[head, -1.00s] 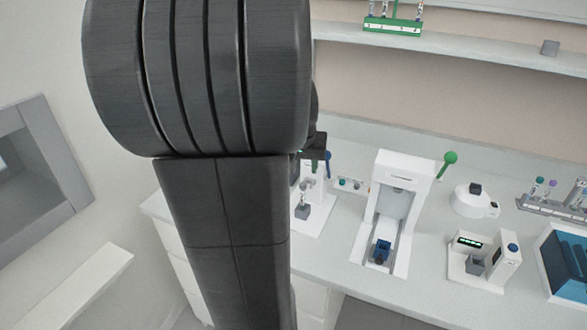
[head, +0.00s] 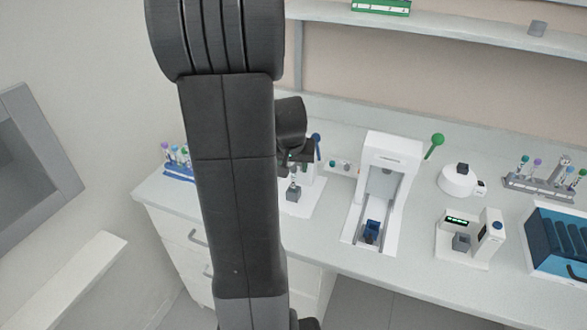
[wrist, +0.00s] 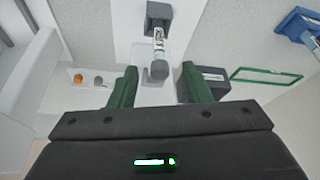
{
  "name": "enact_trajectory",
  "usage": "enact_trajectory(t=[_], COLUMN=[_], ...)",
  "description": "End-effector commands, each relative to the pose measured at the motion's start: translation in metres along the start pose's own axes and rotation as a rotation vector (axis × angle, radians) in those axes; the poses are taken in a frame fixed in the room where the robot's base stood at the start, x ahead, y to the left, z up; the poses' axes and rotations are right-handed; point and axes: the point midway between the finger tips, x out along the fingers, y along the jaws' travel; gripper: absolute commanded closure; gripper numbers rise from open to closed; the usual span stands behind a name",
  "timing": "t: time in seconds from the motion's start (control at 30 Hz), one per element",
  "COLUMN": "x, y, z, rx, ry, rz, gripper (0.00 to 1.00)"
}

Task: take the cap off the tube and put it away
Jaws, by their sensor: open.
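In the wrist view my gripper (wrist: 159,76) is open, its two green fingers apart and empty. A tube (wrist: 158,40) with a printed white label has a grey cap (wrist: 157,70) on its end. The cap shows between the fingertips, with a gap on both sides; I cannot tell how far away it is in depth. The tube stands in a grey block holder (wrist: 159,14). In the head view the tube (head: 294,175) and holder (head: 293,194) show just right of my arm, below my dark wrist; the fingers are mostly hidden there.
A small white tray (wrist: 72,80) with an orange and a grey piece lies left in the wrist view. A white press-like device (head: 393,150) with a green-knobbed lever stands to the right. A blue rack of tubes (head: 178,172) is left of my arm. A shelf runs above.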

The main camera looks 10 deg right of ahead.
Motion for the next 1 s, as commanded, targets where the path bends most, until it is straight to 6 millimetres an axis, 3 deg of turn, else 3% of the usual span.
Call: enact_trajectory(t=[0.13, 0.3, 0.73, 1.0], x=[0.0, 0.0, -0.005, -0.049], y=[0.0, 0.0, 0.0, 0.0], z=[0.0, 0.0, -0.002, -0.021], rx=[0.0, 0.0, 0.0, 0.001], ry=[0.0, 0.0, 0.002, 0.007], rz=[0.0, 0.0, 0.0, -0.001], gripper=[0.58, 0.92, 0.92, 0.92])
